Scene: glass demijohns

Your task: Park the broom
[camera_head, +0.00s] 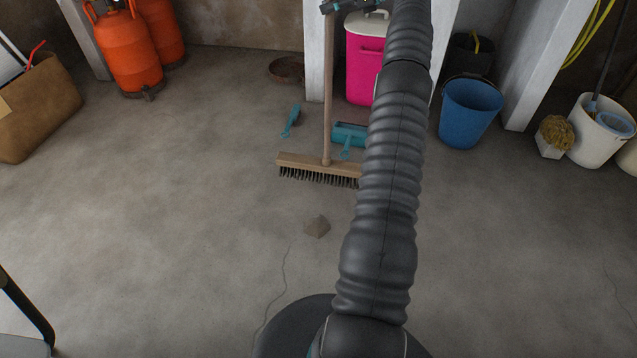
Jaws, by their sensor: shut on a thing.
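The broom (328,110) stands about upright in the middle of the view. It has a long wooden handle and a wooden head (303,162) with dark bristles. My arm covers the right end of the head. My gripper (329,6) is at the top edge of the view, shut on the broom's handle. The handle's upper end is out of view. I cannot tell whether the bristles touch the floor or hang just above it.
A blue bucket (470,110) stands right. Orange gas bottles (130,50) stand left. A small stone-like lump (317,226) lies in front.

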